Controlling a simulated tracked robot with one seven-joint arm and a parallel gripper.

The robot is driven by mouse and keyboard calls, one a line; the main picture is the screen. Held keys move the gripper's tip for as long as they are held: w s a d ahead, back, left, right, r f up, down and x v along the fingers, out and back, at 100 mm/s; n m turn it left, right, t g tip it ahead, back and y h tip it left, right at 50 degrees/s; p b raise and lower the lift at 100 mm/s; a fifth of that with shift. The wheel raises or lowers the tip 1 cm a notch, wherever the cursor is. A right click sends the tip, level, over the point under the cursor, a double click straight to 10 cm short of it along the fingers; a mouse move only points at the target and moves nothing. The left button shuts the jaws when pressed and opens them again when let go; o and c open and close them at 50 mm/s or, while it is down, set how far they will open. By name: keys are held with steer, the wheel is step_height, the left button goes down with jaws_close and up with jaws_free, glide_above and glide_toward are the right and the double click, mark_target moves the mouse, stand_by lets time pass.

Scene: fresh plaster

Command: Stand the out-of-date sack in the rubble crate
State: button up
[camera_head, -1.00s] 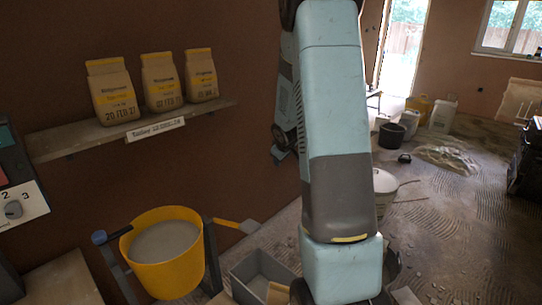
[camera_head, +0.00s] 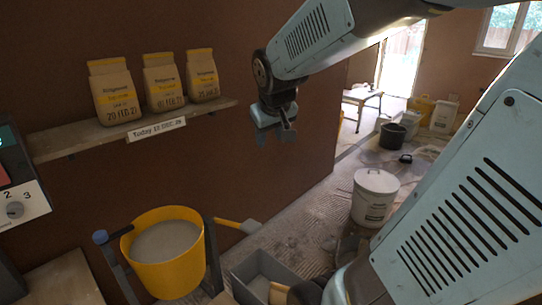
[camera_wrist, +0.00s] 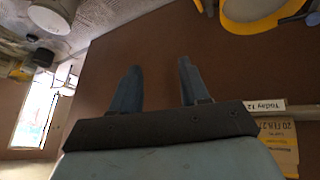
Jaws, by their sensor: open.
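Three tan paper sacks with yellow tops stand in a row on the wall shelf (camera_head: 75,143): a left sack (camera_head: 115,92), a middle sack (camera_head: 163,84) and a right sack (camera_head: 202,77). The left one's date begins 20 FEB; the other dates are too blurred to read surely. The left sack also shows in the wrist view (camera_wrist: 280,142). A grey open crate (camera_head: 290,270) stands on the floor at the bottom. My gripper (camera_head: 275,137) is open and empty, pointing down, right of the shelf and apart from the sacks. Its fingers also show in the wrist view (camera_wrist: 160,68).
A label (camera_head: 157,129) on the shelf edge begins "Today 12". A yellow bucket (camera_head: 165,262) of grey mix stands below the shelf. A panel with a dial (camera_head: 20,205) is at the left edge. A white lidded bucket (camera_head: 374,200) stands on the floor behind.

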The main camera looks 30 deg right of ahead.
steer(key=s+a+r+y, duration=0.1)
steer(key=s+a, duration=0.2)
steer(key=s, duration=0.3)
steer(key=s+a+y, duration=0.1)
steer(key=s+a, duration=0.2)
steer(key=s, duration=0.4)
steer(key=shift+a+r, duration=0.15)
steer(key=shift+r, duration=0.2)
steer(key=shift+s, duration=0.15)
